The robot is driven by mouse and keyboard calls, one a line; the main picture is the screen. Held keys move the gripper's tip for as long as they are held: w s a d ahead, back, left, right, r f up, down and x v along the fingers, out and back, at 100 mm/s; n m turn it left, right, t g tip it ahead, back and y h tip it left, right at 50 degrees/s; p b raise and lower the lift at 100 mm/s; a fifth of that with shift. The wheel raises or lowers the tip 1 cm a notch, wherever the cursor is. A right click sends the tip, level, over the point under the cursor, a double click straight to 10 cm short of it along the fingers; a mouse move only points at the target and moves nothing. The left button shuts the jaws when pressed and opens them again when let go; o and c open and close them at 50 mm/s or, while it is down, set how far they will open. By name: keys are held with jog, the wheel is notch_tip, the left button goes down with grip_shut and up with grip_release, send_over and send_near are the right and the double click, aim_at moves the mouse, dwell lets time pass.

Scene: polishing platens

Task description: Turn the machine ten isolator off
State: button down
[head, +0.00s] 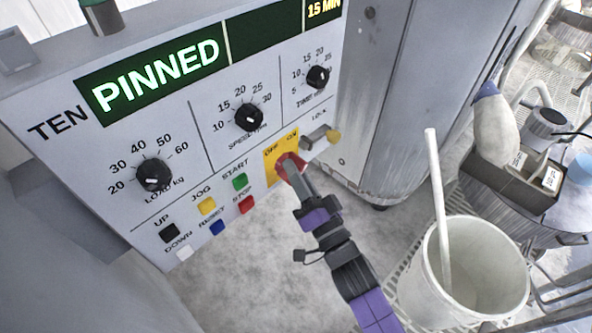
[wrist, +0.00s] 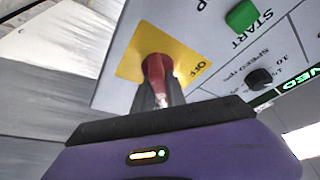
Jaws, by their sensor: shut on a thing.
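The isolator is a red rotary handle (head: 290,165) on a yellow plate (head: 271,172) marked OFF and ON, low on the right side of the panel of machine TEN. In the wrist view the red handle (wrist: 156,75) stands out from the yellow plate (wrist: 180,58), with OFF readable at its right. My gripper (head: 292,172) reaches up from below and is shut on the handle; its dark fingers (wrist: 160,92) also show in the wrist view. The fingers cover part of the handle, so I cannot tell exactly which mark it points to.
The panel's display (head: 155,75) reads PINNED. Start (head: 240,182), stop (head: 246,205) and other buttons sit left of the isolator. A white bucket (head: 440,275) with a pole stands at the lower right.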

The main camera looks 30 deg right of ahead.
jog(key=n+y+p, duration=0.1)
jog(key=n, duration=0.2)
jog(key=n+y+p, duration=0.1)
jog(key=n, duration=0.2)
jog(key=shift+t+y, duration=0.3)
jog(key=shift+t, duration=0.1)
jog(key=n+y, duration=0.1)
jog(key=n, duration=0.2)
jog(key=n+y+p, duration=0.1)
jog(key=n+y, duration=0.1)
jog(key=n, duration=0.1)
jog(key=shift+n+g+y, duration=0.3)
jog(key=shift+n, duration=0.1)
jog(key=n+y+p, duration=0.1)
jog(key=n, duration=0.2)
jog(key=n+g+y+p, duration=0.1)
jog(key=n+y, duration=0.1)
jog(key=n, duration=0.1)
jog(key=shift+d+n+g, duration=0.1)
jog(key=shift+n+g, duration=0.2)
jog(key=shift+n+g+y+p, duration=0.3)
jog(key=shift+n+g+y, duration=0.2)
jog(key=shift+n, duration=0.95)
jog(key=shift+n+g+y+p, duration=0.25)
jog(key=shift+n+g+y, duration=0.25)
jog(key=shift+n, duration=0.95)
jog(key=shift+f+g, duration=0.1)
jog(key=shift+g, duration=0.2)
jog(key=c, duration=1.4)
grip_release()
